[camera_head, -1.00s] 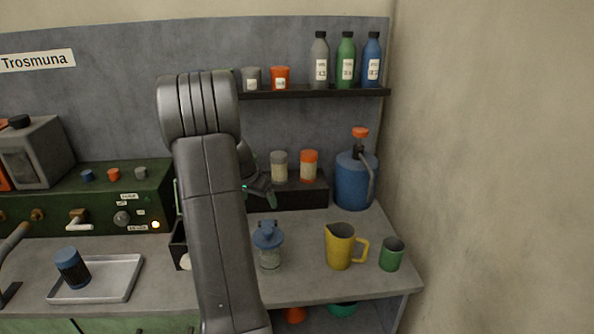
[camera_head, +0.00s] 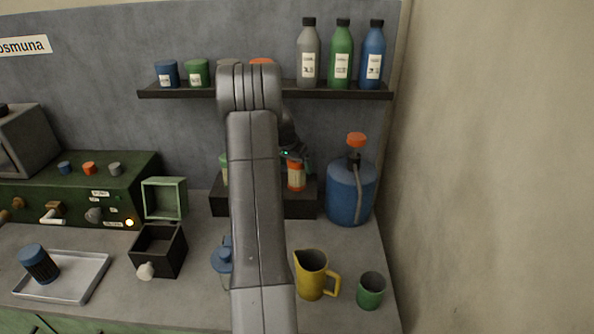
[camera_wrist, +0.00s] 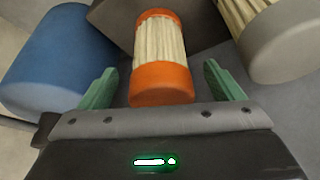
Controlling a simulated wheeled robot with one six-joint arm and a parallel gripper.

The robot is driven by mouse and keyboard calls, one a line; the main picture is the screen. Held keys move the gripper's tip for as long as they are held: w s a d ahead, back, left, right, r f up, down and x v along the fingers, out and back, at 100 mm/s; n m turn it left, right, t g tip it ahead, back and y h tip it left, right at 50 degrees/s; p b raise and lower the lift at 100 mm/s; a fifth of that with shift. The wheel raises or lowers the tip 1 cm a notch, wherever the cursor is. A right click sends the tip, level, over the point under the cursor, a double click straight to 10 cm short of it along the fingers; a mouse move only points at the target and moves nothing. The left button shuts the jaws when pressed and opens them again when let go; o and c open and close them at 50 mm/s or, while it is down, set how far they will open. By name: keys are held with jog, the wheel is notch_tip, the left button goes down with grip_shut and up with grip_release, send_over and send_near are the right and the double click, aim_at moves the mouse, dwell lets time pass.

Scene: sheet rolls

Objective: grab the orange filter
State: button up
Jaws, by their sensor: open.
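The orange filter (camera_wrist: 160,82) has orange end caps and a pale pleated middle. In the wrist view it lies between the two green fingers of my gripper (camera_wrist: 168,88), which is open with a gap on each side of the filter. In the head view the orange filter (camera_head: 296,176) stands on a dark raised block, partly hidden by my gripper (camera_head: 295,157) and arm. I cannot tell from the frames whether any finger touches it.
A grey-capped filter (camera_wrist: 285,45) stands close on the right in the wrist view. A blue jug (camera_head: 350,192) with an orange cap is beside the block (camera_head: 302,205). The shelf (camera_head: 200,92) with bottles hangs above. A yellow pitcher (camera_head: 312,275) and green cup (camera_head: 370,290) stand in front.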

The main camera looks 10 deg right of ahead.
jog(key=shift+w+d+f+p, duration=0.45)
jog(key=shift+w+d+f, duration=0.05)
jog(key=shift+w+d, duration=0.15)
jog(key=c, duration=1.3)
jog(key=shift+o, duration=0.2)
jog(key=shift+r, duration=0.1)
